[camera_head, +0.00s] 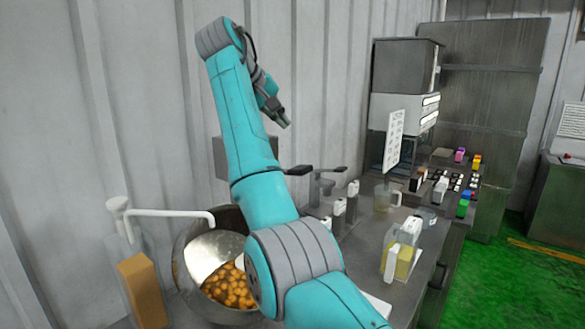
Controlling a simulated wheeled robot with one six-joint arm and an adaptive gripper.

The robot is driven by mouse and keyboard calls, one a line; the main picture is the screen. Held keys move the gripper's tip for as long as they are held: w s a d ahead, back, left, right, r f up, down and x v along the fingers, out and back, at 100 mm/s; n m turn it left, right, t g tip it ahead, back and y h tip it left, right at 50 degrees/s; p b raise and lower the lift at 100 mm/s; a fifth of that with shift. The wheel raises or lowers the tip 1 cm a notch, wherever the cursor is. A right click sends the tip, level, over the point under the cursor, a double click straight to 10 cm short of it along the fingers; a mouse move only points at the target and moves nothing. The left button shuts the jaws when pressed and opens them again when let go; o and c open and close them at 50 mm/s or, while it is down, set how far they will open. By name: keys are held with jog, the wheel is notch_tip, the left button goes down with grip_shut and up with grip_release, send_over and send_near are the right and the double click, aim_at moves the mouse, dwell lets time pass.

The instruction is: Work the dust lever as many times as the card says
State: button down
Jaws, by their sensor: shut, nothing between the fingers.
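My gripper (283,119) is raised in front of the corrugated wall, at the end of my teal arm. It is shut and empty, well above the bench and apart from everything. Two black-handled levers show beyond my arm: one handle (299,170) at its edge, another handle (335,169) on a grey stand to the right. I cannot tell which is the dust lever.
The metal bench (362,255) carries white-capped containers, a yellowish jug (399,262) and small coloured items. A machine (404,90) stands at the back. Green floor (510,275) is clear at right.

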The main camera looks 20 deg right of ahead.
aim_at(292, 171)
jog(key=shift+s+d+f, duration=0.2)
jog(key=shift+s+f, duration=0.1)
jog(key=shift+f, duration=1.05)
jog(key=shift+s+d+f, duration=0.2)
jog(key=shift+s+f, duration=0.05)
jog(key=shift+f, duration=1.05)
jog(key=shift+s+d+f, duration=0.2)
jog(key=shift+s+f, duration=0.1)
jog(key=shift+f, duration=1.05)
jog(key=shift+f, duration=0.1)
jog(key=shift+s+f, duration=0.1)
jog(key=shift+f, duration=0.2)
